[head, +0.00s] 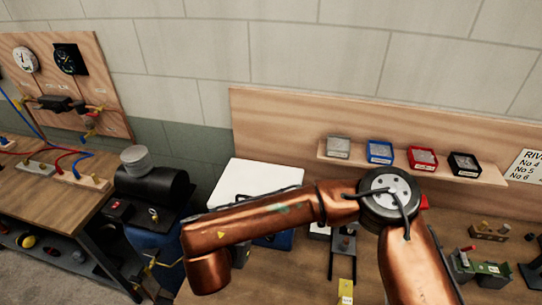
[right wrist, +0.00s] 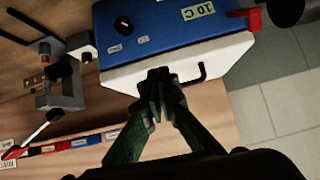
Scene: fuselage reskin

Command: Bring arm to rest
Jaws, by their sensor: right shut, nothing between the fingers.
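My right arm (head: 270,215) is copper-coloured. It comes in from the bottom right of the head view, bends at a dark round joint and reaches left, with its far end turned down. The right gripper is hidden in the head view. In the right wrist view my right gripper (right wrist: 158,80) has its greenish fingers together, with nothing between them. The fingertips overlap the white part of a blue box (right wrist: 165,25), near its black handle; I cannot tell whether they touch. My left arm and gripper are not in view.
The white-lidded box (head: 255,180) stands behind my forearm. A black cylindrical machine (head: 152,187) is to its left. A shelf (head: 330,156) with several coloured bins runs along the back. A small fixture (head: 480,268) is at the right.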

